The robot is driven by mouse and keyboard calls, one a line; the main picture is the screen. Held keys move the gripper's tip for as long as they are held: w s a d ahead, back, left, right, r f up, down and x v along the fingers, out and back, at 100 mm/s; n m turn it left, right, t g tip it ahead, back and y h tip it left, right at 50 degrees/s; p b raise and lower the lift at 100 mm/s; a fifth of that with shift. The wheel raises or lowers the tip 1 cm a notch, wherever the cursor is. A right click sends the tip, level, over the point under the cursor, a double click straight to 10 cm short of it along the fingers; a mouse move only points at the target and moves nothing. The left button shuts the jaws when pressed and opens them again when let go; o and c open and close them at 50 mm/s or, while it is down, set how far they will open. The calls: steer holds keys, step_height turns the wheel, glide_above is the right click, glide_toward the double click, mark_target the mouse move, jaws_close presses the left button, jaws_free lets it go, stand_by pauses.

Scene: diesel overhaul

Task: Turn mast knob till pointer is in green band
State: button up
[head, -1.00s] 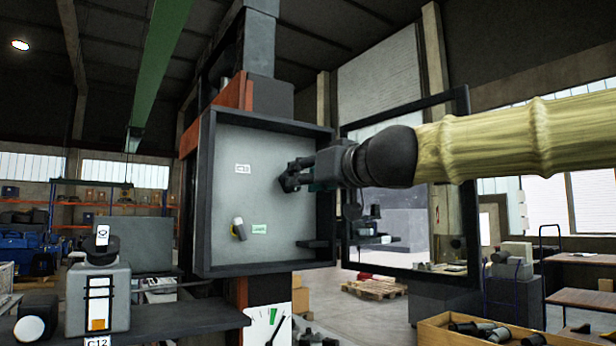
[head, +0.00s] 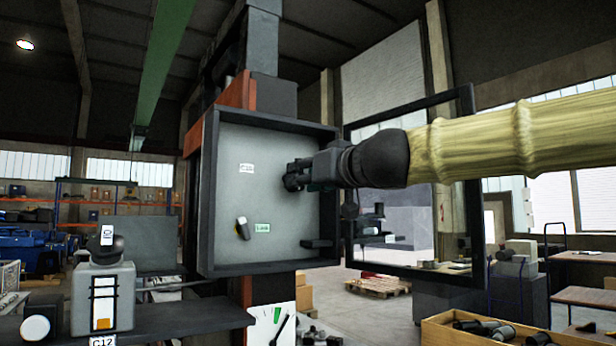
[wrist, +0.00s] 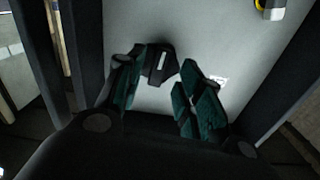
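A dark knob with a white line (wrist: 160,62) is on the grey panel in the wrist view; in the head view my gripper hides it. My gripper (head: 292,178) is in front of the panel's upper right. In the wrist view its two green fingers (wrist: 158,95) are spread apart, with the knob just beyond and between their tips, nearer the left finger. I cannot tell whether they touch. A white dial (head: 262,331) sits below the panel, partly cut off by the frame. Its dark pointer (head: 280,331) leans right, to the right of the green band (head: 277,315).
The panel (head: 262,205) is recessed in a dark raised frame. A small dark ledge (head: 318,243) juts at lower right. A dark open frame (head: 468,200) stands to the right.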

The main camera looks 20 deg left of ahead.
steer(key=shift+w+a, duration=0.45)
steer(key=shift+a, duration=0.05)
jaws_close()
steer(key=shift+f+m, duration=0.1)
steer(key=shift+m, duration=2)
steer(key=shift+m, duration=2.2)
steer(key=shift+a, duration=0.1)
